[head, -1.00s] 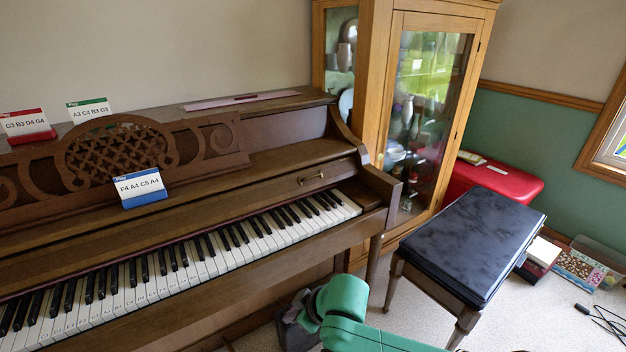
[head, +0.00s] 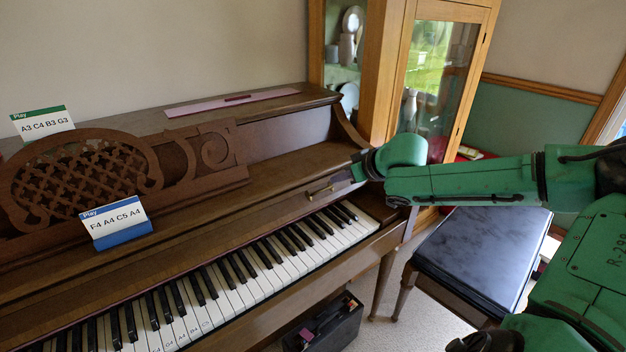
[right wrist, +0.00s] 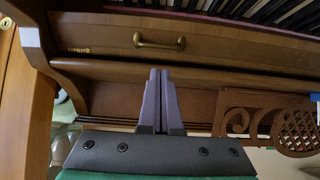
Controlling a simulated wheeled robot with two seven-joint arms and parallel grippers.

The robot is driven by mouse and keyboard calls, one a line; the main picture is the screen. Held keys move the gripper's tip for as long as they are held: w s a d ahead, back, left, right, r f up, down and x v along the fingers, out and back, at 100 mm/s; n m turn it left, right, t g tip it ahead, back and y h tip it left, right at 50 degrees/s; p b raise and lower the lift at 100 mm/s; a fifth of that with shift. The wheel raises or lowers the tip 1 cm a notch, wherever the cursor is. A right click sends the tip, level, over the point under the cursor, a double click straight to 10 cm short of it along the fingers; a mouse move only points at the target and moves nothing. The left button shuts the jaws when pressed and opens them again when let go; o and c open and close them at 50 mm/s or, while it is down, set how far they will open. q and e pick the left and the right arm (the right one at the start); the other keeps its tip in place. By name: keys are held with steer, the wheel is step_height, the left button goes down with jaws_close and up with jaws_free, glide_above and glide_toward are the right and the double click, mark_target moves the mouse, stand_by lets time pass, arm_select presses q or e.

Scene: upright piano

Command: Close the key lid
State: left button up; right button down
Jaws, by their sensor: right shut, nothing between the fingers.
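The brown upright piano has its key lid (head: 255,222) open, and the white and black keys (head: 250,270) are bare. A small brass handle (head: 318,190) sits on the lid near its right end. It also shows in the right wrist view as a brass handle (right wrist: 160,41) ahead of the fingertips. My right gripper (head: 350,180) is just right of the handle in the head view. In the wrist view its two fingers (right wrist: 160,72) are together and empty, with a visible gap between their tips and the handle. My left gripper is not in view.
A music stand with carved scrollwork (head: 85,180) and a card (head: 117,222) stand above the lid. A wooden glass cabinet (head: 385,60) is behind the piano's right end. A black bench (head: 475,250) stands at right, and a dark box (head: 325,325) is below the keyboard.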

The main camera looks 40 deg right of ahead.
mark_target(317, 187)
steer(key=x, duration=0.6)
steer(key=shift+w+d+f, duration=0.15)
steer(key=shift+d+f, duration=0.05)
steer(key=shift+f, duration=0.15)
steer(key=shift+w+a+f, duration=0.25)
steer(key=shift+w+f, duration=0.35)
steer(key=shift+w, duration=0.1)
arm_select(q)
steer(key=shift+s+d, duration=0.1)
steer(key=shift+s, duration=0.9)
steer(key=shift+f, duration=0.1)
